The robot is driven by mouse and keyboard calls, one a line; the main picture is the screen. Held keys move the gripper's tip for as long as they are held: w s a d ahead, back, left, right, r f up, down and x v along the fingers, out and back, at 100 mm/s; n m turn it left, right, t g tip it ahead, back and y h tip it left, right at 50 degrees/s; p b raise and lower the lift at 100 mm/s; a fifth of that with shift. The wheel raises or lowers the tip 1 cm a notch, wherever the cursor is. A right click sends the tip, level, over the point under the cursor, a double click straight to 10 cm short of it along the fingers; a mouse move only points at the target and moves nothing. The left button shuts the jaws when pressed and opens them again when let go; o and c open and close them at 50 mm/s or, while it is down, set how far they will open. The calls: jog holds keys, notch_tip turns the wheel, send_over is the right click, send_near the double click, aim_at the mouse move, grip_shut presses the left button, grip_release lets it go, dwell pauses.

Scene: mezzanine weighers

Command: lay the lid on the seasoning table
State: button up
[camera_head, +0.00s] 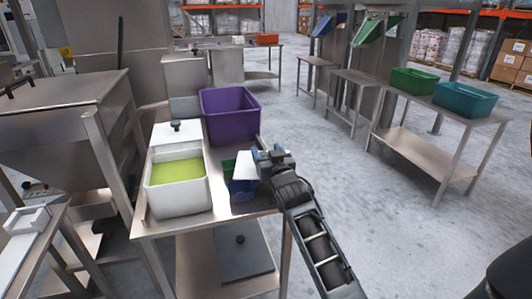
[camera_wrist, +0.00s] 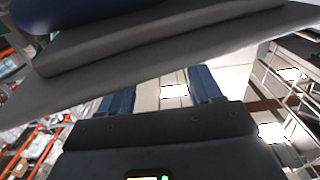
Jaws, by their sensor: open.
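A white lid with a black knob (camera_head: 176,135) is at the back of a white tub (camera_head: 180,201) on a steel table (camera_head: 155,228). The tub holds yellow-green contents and is uncovered over most of its top. A dark grey panel with a black knob (camera_head: 243,262), like another lid, lies on the table's lower shelf. My gripper (camera_head: 262,150) is at the table's right side, by a small blue bin (camera_head: 243,188), apart from both lids. In the wrist view my gripper (camera_wrist: 160,82) has its fingers spread with nothing visible between them.
A purple crate (camera_head: 228,112) stands behind the blue bin. A white flat piece (camera_head: 245,166) is beside my gripper; what it is, I cannot tell. A table with green bins (camera_head: 413,81) stands far right. Open floor (camera_head: 370,190) lies between.

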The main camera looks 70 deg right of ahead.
jog(key=b+v, duration=0.1)
jog(key=v, duration=1)
jog(key=shift+f+b, duration=0.2)
jog(key=shift+b, duration=0.1)
